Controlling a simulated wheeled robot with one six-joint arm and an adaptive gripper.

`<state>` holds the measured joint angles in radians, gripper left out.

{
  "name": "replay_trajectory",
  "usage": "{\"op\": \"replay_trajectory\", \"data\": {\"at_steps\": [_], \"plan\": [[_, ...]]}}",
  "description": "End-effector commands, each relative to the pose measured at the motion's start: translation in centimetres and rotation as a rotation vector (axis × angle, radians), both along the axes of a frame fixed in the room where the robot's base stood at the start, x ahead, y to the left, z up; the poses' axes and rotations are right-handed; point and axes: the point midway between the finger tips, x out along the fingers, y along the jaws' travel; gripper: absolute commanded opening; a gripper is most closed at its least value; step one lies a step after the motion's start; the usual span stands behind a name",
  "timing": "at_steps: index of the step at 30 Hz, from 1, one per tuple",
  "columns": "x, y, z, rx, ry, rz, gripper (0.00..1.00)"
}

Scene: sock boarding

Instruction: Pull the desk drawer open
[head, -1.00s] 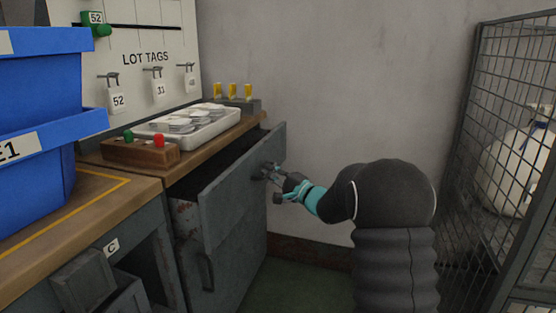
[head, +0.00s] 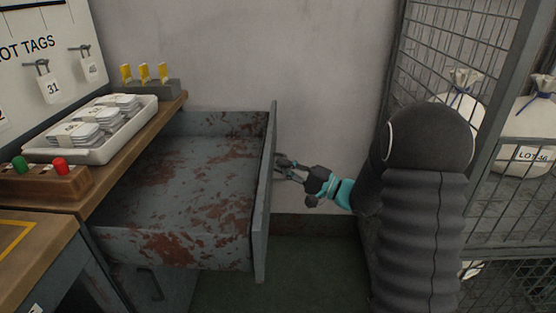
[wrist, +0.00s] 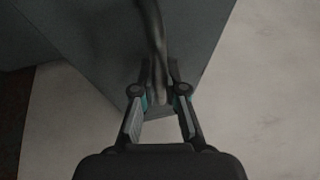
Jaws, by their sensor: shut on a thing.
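The desk drawer (head: 185,190) stands far out from the desk in the head view. It is grey metal with rust-coloured patches, and its inside looks empty. My gripper (head: 281,166) is at the outer side of the drawer front (head: 264,195). In the wrist view my gripper (wrist: 160,85) has its fingers on either side of the bar-shaped drawer handle (wrist: 158,45), shut on it. In the head view the handle is mostly hidden by the fingers and the drawer front.
A wire cage (head: 410,60) with white sacks (head: 525,133) is at the right. Green floor lies below.

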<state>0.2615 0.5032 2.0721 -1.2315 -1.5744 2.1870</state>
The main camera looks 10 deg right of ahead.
Motion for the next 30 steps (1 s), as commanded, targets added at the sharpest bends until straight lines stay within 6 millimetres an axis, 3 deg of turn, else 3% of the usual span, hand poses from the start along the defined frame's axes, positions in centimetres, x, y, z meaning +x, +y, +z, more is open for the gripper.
{"op": "replay_trajectory", "data": {"at_steps": [10, 12, 14, 24, 30], "plan": [[-0.2, 0.5, -0.1, -0.001, 0.002, 0.009, 0.0], [-0.1, 0.5, -0.1, -0.001, 0.003, 0.008, 0.26], [-0.1, 0.4, -0.1, -0.001, 0.003, 0.008, 0.37], [-0.2, 0.0, -0.1, -0.001, 0.002, 0.001, 0.37], [-1.3, -2.1, -0.5, -0.001, 0.003, -0.002, 0.37]]}}
